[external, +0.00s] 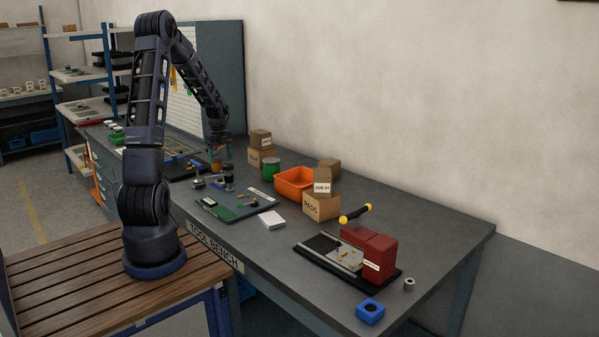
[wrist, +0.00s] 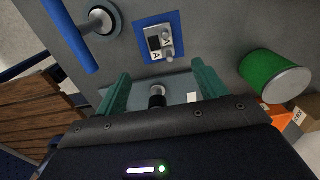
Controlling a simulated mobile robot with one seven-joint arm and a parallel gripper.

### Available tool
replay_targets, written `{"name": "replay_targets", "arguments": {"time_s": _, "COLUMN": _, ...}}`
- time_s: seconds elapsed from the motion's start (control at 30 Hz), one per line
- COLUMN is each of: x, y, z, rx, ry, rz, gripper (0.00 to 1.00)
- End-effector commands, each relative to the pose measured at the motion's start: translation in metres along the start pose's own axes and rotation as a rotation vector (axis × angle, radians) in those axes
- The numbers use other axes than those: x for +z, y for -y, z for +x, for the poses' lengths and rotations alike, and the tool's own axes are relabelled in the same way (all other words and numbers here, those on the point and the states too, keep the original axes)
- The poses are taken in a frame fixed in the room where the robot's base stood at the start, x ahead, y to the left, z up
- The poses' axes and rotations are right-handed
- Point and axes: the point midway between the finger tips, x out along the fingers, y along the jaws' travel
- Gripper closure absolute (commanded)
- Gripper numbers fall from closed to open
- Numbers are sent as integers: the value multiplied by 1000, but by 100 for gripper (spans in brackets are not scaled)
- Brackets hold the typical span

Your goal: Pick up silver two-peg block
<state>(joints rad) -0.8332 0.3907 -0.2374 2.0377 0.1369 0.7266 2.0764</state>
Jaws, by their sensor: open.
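The silver two-peg block (wrist: 166,43) lies on a blue pad (wrist: 143,24) in the upper middle of the wrist view, with a dark square part at its left. My gripper (wrist: 162,80) is open, its two green fingers apart and pointing toward the block. The block is beyond the fingertips and not between them. A dark cylinder with a silver top (wrist: 157,94) shows between the fingers, nearer the palm. In the external view my gripper (external: 221,156) hangs over the far left part of the bench; I cannot make out the block there.
A round silver post (wrist: 101,20) stands left of the block. A green can (external: 270,169) is to the right, also in the wrist view (wrist: 272,78). An orange bin (external: 294,198) and cardboard boxes (external: 322,207) stand farther right.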

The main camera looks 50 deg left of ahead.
Motion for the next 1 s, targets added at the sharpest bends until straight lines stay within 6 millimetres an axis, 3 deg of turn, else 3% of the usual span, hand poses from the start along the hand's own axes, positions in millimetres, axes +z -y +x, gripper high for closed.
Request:
{"name": "replay_targets", "arguments": {"time_s": 0.4, "x": 1, "y": 0, "z": 50, "rx": 2, "ry": -3, "rz": 6, "gripper": 29}}
{"name": "replay_targets", "arguments": {"time_s": 0.73, "x": 3, "y": 0, "z": 68, "rx": 2, "ry": -3, "rz": 5, "gripper": 29}}
{"name": "replay_targets", "arguments": {"time_s": 1.0, "x": 5, "y": 2, "z": 104, "rx": 2, "ry": -3, "rz": 6, "gripper": 29}}
